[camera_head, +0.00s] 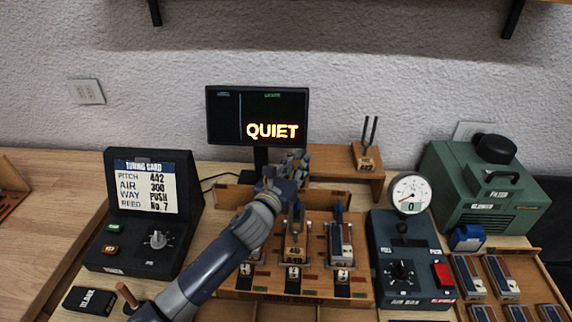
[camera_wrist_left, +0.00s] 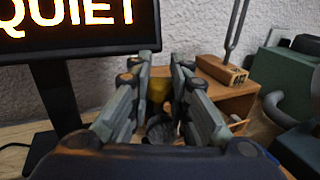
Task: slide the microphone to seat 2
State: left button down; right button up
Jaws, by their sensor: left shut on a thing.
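My left gripper (camera_head: 297,160) reaches over the left part of the wooden piano action (camera_head: 300,292), to its back edge below the screen. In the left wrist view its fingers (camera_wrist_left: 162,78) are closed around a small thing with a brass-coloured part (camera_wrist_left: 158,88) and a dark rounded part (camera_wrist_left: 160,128). This may be the microphone; its full shape is hidden between the fingers. The action has three numbered seats: the middle one (camera_head: 293,273) and the right one (camera_head: 343,276) show clearly, while my arm partly covers the left one. My right gripper is not in view.
A screen (camera_head: 228,120) reading QUIET stands behind the action. A tuning fork on a wooden block (camera_head: 367,156) sits on a shelf at the back right. A tuning card console (camera_head: 150,245) is left, a dial gauge box (camera_head: 408,255) right, and a green machine (camera_head: 490,190) farther right.

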pick_arm(q)
jog(key=shift+d+f, duration=0.2)
jog(key=shift+d, duration=0.1)
jog(key=c, duration=1.9)
grip_release()
jog(key=shift+o, duration=0.7)
jog(key=shift+s+a+r, duration=0.1)
jog(key=shift+s+r, duration=0.05)
jog(key=v, duration=1.2)
